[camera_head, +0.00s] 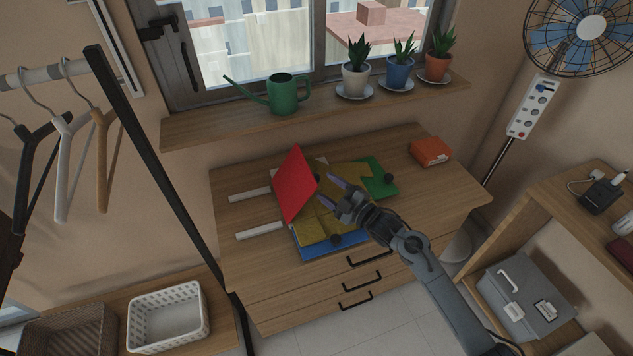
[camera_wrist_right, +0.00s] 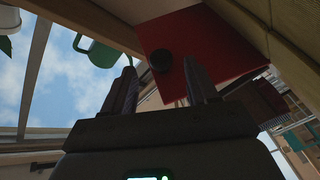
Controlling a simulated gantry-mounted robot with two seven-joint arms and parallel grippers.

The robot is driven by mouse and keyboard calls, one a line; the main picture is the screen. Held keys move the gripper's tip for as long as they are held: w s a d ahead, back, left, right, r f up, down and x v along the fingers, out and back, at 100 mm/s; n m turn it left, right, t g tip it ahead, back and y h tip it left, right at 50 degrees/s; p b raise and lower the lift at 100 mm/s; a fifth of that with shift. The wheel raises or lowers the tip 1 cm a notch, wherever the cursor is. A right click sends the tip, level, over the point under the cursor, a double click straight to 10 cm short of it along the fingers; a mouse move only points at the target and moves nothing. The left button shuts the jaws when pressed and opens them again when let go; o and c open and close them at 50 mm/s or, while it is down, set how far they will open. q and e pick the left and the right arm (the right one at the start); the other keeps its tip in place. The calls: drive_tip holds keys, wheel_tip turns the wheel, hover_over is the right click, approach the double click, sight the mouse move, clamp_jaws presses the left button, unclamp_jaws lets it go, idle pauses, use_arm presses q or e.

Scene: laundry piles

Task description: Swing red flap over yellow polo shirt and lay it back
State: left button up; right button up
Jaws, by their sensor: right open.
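The red flap (camera_head: 295,185) stands raised and tilted at the left side of a folding board on the wooden dresser. The yellow polo shirt (camera_head: 313,229) lies on the board, partly hidden behind the red flap and my right gripper. My right gripper (camera_head: 329,190) is open, its fingers pointing left toward the red flap's right edge. In the right wrist view the red flap (camera_wrist_right: 220,42) with a black knob (camera_wrist_right: 161,61) shows beyond the open fingers. I cannot tell if they touch it. The board's green flap (camera_head: 377,187) and blue flap (camera_head: 337,248) lie flat. My left gripper is not in view.
An orange-red folded item (camera_head: 430,151) lies at the dresser's back right. Two white strips (camera_head: 259,230) lie left of the board.

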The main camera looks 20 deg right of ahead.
sight(319, 181)
drive_tip(key=shift+b+x, duration=0.6)
drive_tip(key=shift+x, duration=2.1)
clamp_jaws()
